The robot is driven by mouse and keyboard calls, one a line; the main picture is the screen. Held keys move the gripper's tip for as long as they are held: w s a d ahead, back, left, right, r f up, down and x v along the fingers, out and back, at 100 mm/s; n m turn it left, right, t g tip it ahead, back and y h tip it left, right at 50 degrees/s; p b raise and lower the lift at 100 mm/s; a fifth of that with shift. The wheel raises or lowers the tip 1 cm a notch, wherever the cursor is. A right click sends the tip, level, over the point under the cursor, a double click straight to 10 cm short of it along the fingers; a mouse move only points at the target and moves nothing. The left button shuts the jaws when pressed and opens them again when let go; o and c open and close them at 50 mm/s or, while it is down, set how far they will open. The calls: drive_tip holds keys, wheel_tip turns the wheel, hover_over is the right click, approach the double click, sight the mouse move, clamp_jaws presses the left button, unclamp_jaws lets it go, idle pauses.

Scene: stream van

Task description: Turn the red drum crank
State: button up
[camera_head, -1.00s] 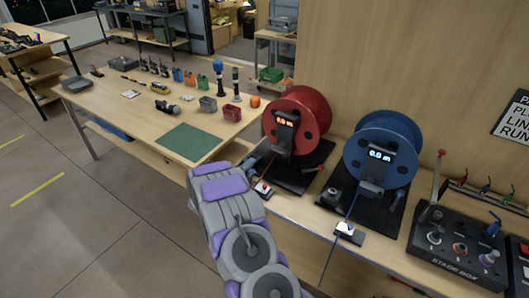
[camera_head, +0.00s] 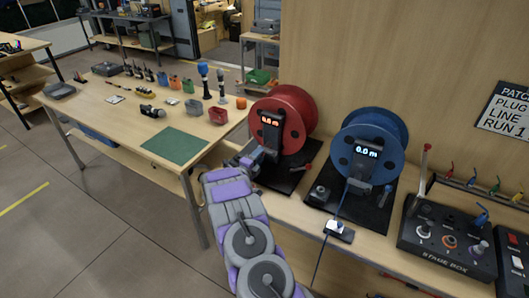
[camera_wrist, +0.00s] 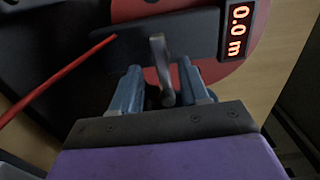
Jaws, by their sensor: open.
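The red drum (camera_head: 297,107) stands on a black base at the back of the bench, its small display (camera_head: 271,121) facing me. In the wrist view the red drum's rim (camera_wrist: 245,48) shows behind a dark bracket, and the display (camera_wrist: 238,30) reads 0.0 m. My gripper (camera_wrist: 163,72) is open, with a finger on each side of a grey metal bar (camera_wrist: 160,62). I cannot tell whether the bar is part of the crank, or whether the fingers touch it. In the head view my gripper (camera_head: 246,160) is at the drum's lower left, partly hidden by my arm.
The blue drum (camera_head: 374,133) stands close on the right, with a cable running down over the bench edge. The stage box (camera_head: 447,235) is farther right. A table with a green mat (camera_head: 175,145) and several small items is at left. A red cable (camera_wrist: 55,81) crosses the wrist view's left.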

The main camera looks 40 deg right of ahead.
sight(269, 149)
drive_tip(key=shift+b+x, duration=0.35)
drive_tip(key=shift+x, duration=2.3)
drive_tip(key=shift+c, duration=0.4)
drive_tip(key=shift+f, duration=0.1)
clamp_jaws()
